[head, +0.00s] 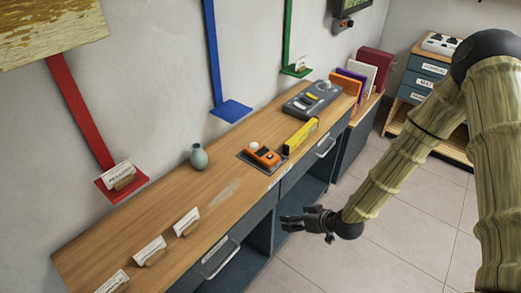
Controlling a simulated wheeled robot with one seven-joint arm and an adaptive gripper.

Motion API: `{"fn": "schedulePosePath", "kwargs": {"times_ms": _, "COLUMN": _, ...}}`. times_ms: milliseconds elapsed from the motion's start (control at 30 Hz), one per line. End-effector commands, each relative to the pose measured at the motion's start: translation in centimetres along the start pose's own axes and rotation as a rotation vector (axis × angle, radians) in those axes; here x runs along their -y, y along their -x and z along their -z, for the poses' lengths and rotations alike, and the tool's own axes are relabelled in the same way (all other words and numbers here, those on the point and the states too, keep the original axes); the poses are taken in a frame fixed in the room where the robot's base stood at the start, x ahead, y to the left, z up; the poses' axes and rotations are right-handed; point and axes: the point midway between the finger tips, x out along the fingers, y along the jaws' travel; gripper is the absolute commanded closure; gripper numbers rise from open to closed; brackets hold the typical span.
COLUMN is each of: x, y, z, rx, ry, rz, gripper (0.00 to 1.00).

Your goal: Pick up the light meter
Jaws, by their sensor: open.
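The light meter (262,156) appears to be the small orange device with a dark face and a pale round dome. It lies on a dark mat (243,155) near the front edge of the wooden counter. My gripper (285,221) is open and empty. It hangs in front of the counter, lower in the picture than the meter and apart from it.
The wooden counter (128,237) holds a grey-green vase (199,157), a yellow box (300,136), a grey console (312,100) and several card holders. Drawer handles (220,262) jut from its front. Coloured wall brackets rise behind. Tiled floor (385,245) is free on the right.

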Motion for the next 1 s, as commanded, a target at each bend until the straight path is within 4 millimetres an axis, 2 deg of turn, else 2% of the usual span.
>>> {"fn": "schedulePosePath", "kwargs": {"times_ms": 33, "x": -0.6, "y": 0.3, "z": 4.6, "rx": -0.078, "ry": 0.063, "rz": 0.019, "gripper": 0.16}}
{"fn": "schedulePosePath", "kwargs": {"times_ms": 100, "x": -1.1, "y": 0.7, "z": 9.4, "rx": -0.163, "ry": 0.147, "rz": 0.042, "gripper": 0.16}}
{"fn": "schedulePosePath", "kwargs": {"times_ms": 200, "x": -1.7, "y": 1.5, "z": 14.5, "rx": -0.253, "ry": 0.242, "rz": 0.061, "gripper": 0.16}}
{"fn": "schedulePosePath", "kwargs": {"times_ms": 300, "x": -2.0, "y": 2.1, "z": 17.5, "rx": -0.306, "ry": 0.303, "rz": 0.069, "gripper": 0.16}}
{"fn": "schedulePosePath", "kwargs": {"times_ms": 433, "x": -1.9, "y": 2.0, "z": 19.1, "rx": -0.332, "ry": 0.335, "rz": 0.074, "gripper": 0.16}}
{"fn": "schedulePosePath", "kwargs": {"times_ms": 800, "x": -1.4, "y": -2.2, "z": 20.4, "rx": -0.331, "ry": 0.335, "rz": 0.075, "gripper": 0.16}}
{"fn": "schedulePosePath", "kwargs": {"times_ms": 1000, "x": -1.2, "y": -3.0, "z": 20.8, "rx": -0.332, "ry": 0.335, "rz": 0.075, "gripper": 0.16}}
